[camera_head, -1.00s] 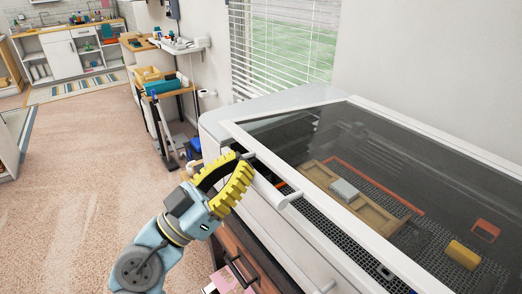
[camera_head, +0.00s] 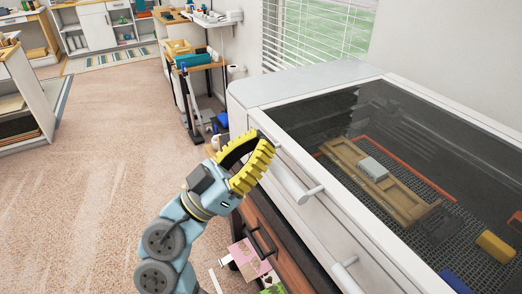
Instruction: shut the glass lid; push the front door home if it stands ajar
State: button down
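The glass lid (camera_head: 425,104) lies over the bed of the white machine (camera_head: 290,92). Its white front edge looks level with the body, with no gap visible from here. A white bar handle (camera_head: 300,180) stands out along the front. The front door (camera_head: 322,228) is the white face below, with another handle (camera_head: 345,272) at the lower edge of the picture. It looks flush where I see it; its lower part is cut off. My gripper (camera_head: 266,140) has its yellow ribbed fingertips at the far end of the bar handle. I cannot tell contact or finger spacing.
Under the glass are a wooden piece (camera_head: 400,200) with a grey block and a yellow block (camera_head: 495,246). Below the machine, a wooden drawer front (camera_head: 272,238) has a dark handle, with pink papers (camera_head: 246,258) beside it. Open carpet (camera_head: 110,190) lies left.

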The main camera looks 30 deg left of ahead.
jog(key=w+f+p+v, duration=0.1)
jog(key=p+v, duration=0.1)
jog(key=v, duration=0.7)
jog(key=shift+s+d+f, duration=0.2)
jog(key=shift+f, duration=0.3)
